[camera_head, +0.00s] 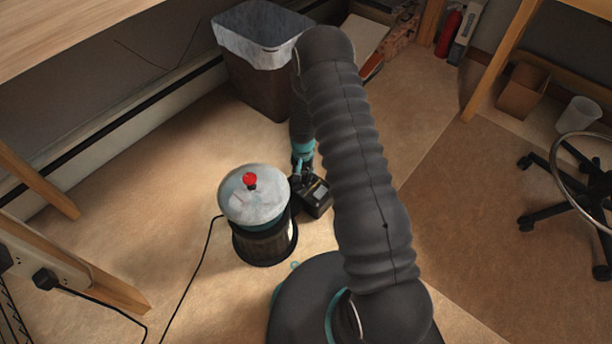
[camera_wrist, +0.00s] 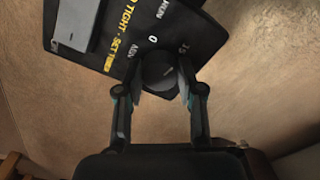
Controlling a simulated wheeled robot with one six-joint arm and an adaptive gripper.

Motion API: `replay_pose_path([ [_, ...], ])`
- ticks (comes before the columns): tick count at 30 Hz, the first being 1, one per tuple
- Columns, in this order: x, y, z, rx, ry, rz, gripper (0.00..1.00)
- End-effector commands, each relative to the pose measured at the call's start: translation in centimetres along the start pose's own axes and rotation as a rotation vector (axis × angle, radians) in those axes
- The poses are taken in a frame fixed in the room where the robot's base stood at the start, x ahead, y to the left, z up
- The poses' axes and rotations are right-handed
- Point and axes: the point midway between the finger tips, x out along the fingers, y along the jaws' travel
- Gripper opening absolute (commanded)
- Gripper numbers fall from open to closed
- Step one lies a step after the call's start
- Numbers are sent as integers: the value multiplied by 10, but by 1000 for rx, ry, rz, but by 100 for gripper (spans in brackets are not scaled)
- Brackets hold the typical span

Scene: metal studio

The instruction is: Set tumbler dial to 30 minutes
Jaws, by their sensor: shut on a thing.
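The tumbler (camera_head: 250,202) stands on the floor left of my arm, with a round pale lid and a red knob on top. Its black control box (camera_head: 316,198) sits at its right side. The round black dial (camera_wrist: 159,70) is at the panel's edge. My gripper (camera_wrist: 158,86) is shut on the dial, one finger on each side. A short light mark shows on the dial face; its exact setting cannot be read.
A bin (camera_head: 262,60) with a pale liner stands behind. A black cable (camera_head: 190,285) runs from the tumbler along the floor. A wooden table leg (camera_head: 40,180) is at left. An office chair base (camera_head: 565,195) is at right. The floor between is clear.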

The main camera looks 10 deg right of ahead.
Motion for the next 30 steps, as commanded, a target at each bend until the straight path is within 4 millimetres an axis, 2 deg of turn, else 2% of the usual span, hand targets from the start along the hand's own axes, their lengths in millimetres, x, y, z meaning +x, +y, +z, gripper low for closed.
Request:
replay_pose_path([
  [1,-1,-2,-6,44,15,-7,3],
  [30,-2,-3,-6,963,11,-14,3],
])
